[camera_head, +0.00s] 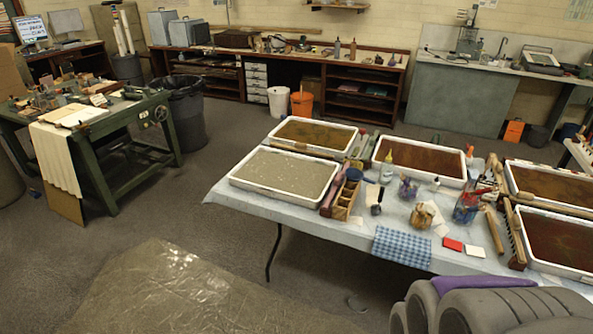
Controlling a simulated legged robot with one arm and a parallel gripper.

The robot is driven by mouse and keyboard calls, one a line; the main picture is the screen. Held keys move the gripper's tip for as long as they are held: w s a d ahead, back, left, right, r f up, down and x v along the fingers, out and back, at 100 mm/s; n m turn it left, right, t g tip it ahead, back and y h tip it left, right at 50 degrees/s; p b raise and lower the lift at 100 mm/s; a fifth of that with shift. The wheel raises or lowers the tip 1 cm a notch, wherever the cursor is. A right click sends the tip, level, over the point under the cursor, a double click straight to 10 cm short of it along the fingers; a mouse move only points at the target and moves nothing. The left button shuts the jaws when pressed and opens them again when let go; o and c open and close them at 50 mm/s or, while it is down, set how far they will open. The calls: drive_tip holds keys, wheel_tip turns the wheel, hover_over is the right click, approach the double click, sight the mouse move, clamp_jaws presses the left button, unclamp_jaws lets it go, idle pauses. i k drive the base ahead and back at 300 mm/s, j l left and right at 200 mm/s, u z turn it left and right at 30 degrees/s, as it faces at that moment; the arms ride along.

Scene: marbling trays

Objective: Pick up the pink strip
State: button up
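I cannot make out a clearly pink strip in the head view. A long, narrow, dull reddish-brown piece (333,189) lies beside the right edge of the near left tray, but I cannot tell if it is the strip. A small red pad (452,245) lies near the front edge of the cloth-covered table (345,230), beside a white pad (475,251). My gripper is not in view.
White-rimmed marbling trays (238,186) and several bottles, jars and brushes crowd the table. A blue checked cloth (402,247) hangs over its front edge. Grey rounded forms (500,310) block the lower right. A green workbench (98,150) stands left; floor between is open, partly covered by a shiny sheet (180,290).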

sight(340, 175)
drive_tip(key=z, duration=1.75)
drive_tip(key=u, duration=2.1)
drive_tip(key=i+j+z, duration=0.1)
drive_tip(key=z, duration=0.25)
drive_tip(key=i+j+z, duration=0.15)
drive_tip(key=z, duration=0.2)
drive_tip(key=i+j+z, duration=0.15)
drive_tip(key=z, duration=0.2)
